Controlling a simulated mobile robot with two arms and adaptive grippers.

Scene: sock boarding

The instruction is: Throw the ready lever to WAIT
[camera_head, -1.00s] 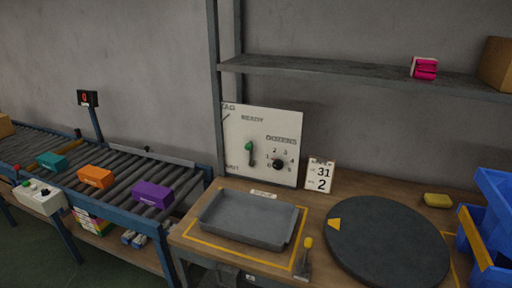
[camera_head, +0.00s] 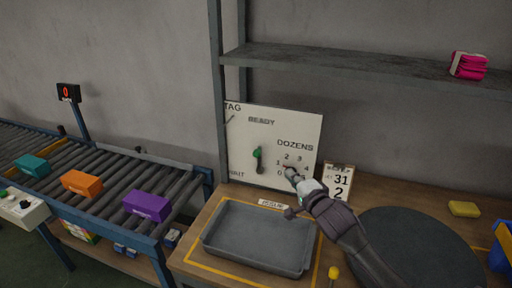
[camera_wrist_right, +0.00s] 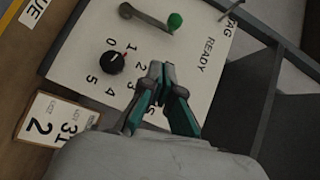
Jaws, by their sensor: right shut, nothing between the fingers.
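The ready lever (camera_head: 257,160) is on the white panel (camera_head: 310,128), with its green knob at the upper end, towards the READY label; WAIT is at the panel's lower left. In the right wrist view the lever (camera_wrist_right: 147,18) has its green knob (camera_wrist_right: 175,22) on the side of the READY lettering. My right gripper (camera_head: 289,173) is in front of the panel, right of the lever and over the dozens dial in the head view. Its fingers (camera_wrist_right: 162,70) are shut and empty, apart from the lever. My left gripper is out of view.
The dozens dial (camera_wrist_right: 115,62) is close to the fingers. A number card (camera_head: 338,181) stands right of the panel. A grey tray (camera_head: 214,239) and a dark round turntable (camera_head: 430,235) are on the bench. The shelf (camera_head: 350,66) overhangs. Coloured boxes sit on the conveyor at left.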

